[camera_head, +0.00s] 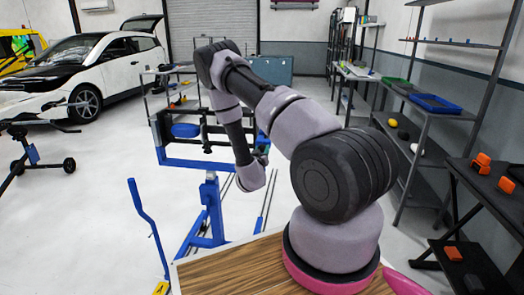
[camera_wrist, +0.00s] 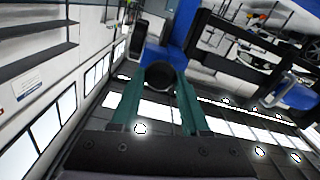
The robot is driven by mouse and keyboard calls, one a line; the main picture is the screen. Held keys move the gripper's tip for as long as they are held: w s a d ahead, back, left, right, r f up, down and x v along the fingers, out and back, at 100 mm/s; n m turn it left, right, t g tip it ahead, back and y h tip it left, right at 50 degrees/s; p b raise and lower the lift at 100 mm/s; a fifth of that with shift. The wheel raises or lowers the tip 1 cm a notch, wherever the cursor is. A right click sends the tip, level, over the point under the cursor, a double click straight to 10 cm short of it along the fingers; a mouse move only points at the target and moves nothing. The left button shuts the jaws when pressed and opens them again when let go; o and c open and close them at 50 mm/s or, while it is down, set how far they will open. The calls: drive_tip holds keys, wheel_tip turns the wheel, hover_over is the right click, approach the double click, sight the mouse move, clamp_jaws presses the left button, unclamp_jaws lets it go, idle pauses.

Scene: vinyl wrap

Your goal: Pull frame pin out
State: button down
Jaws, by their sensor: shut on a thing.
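The blue frame (camera_head: 208,205) stands on the floor beyond the wooden worktop, with a blue crossbar and dark clamps higher up. Its blue metal also shows in the wrist view (camera_wrist: 158,55). My gripper (camera_wrist: 161,82) has two green fingers, shut on a dark round-ended piece, which looks like the frame pin (camera_wrist: 160,73), right in front of the blue metal. The rest of the pin is hidden, and I cannot tell how far it sits in the frame. In the head view my arm hides the gripper and the pin.
The wooden worktop (camera_head: 235,268) is at the front. A blue lever (camera_head: 147,220) stands left of the frame. Shelves with blue trays (camera_head: 435,104) and a dark rack with orange parts (camera_head: 482,162) line the right. A white car (camera_head: 88,65) is back left. Floor at left centre is open.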

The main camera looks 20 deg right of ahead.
drive_tip(key=shift+v, duration=1.05)
drive_tip(key=shift+f, duration=0.1)
drive_tip(key=shift+c, duration=1.9)
unclamp_jaws()
drive_tip(key=shift+s+a, duration=0.1)
drive_tip(key=v, duration=1)
drive_tip(key=shift+s+a, duration=0.25)
